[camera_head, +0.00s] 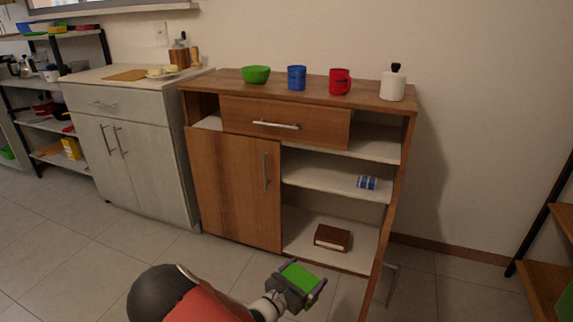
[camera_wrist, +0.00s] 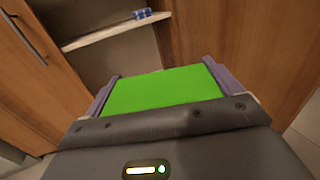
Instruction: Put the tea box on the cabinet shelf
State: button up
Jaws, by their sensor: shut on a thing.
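My gripper (camera_head: 298,283) is shut on a green box, taken to be the tea box (camera_head: 300,275), in front of the cabinet's lower right side. In the wrist view the green face of the tea box (camera_wrist: 165,90) fills the space between the two fingers of my gripper (camera_wrist: 160,88). The wooden cabinet (camera_head: 232,185) has open shelves on its right. The middle shelf (camera_head: 325,178) holds a small blue and white item (camera_head: 367,183). The bottom shelf (camera_head: 300,245) holds a brown box (camera_head: 332,238). In the wrist view a shelf (camera_wrist: 110,32) lies beyond the tea box.
A green bowl (camera_head: 256,75), a blue mug (camera_head: 297,77), a red mug (camera_head: 340,81) and a white bottle (camera_head: 393,82) stand on the cabinet top. The left door (camera_head: 235,190) is shut. The middle shelf has free room left of the blue item.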

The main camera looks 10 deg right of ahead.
aim_at(327, 180)
jog(key=i+l+u, duration=0.25)
jog(key=l, duration=0.35)
jog(key=l+u, duration=0.3)
jog(key=l, duration=0.3)
jog(key=i+l+u, duration=0.1)
jog(key=l+u, duration=0.15)
jog(key=l, duration=0.4)
